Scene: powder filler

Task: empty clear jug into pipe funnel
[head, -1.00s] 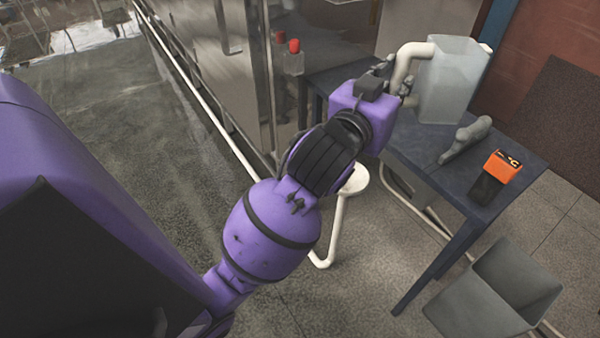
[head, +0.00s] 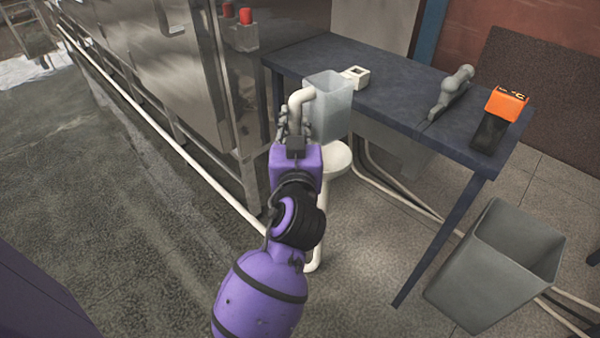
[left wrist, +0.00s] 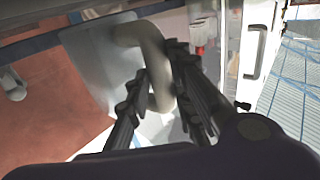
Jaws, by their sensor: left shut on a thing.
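The clear jug (head: 328,104) is a translucent square container with a thick white handle (head: 297,99). My left gripper (head: 296,122) is shut on that handle and holds the jug, roughly upright, off the table at its near left edge. In the left wrist view the handle (left wrist: 157,68) sits between the fingers (left wrist: 160,92), with the jug (left wrist: 88,66) behind. The white pipe funnel (head: 337,158) stands on the floor pipe just below the jug; the jug partly overlaps it in the head view. The jug's contents cannot be made out. My right gripper is not in view.
The dark blue table (head: 395,85) bears a small white square part (head: 356,76), a grey tool (head: 452,90) and an orange and black device (head: 500,115). A grey bin (head: 490,265) stands at the right. A steel machine (head: 180,75) stands at the left. Floor is free in front.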

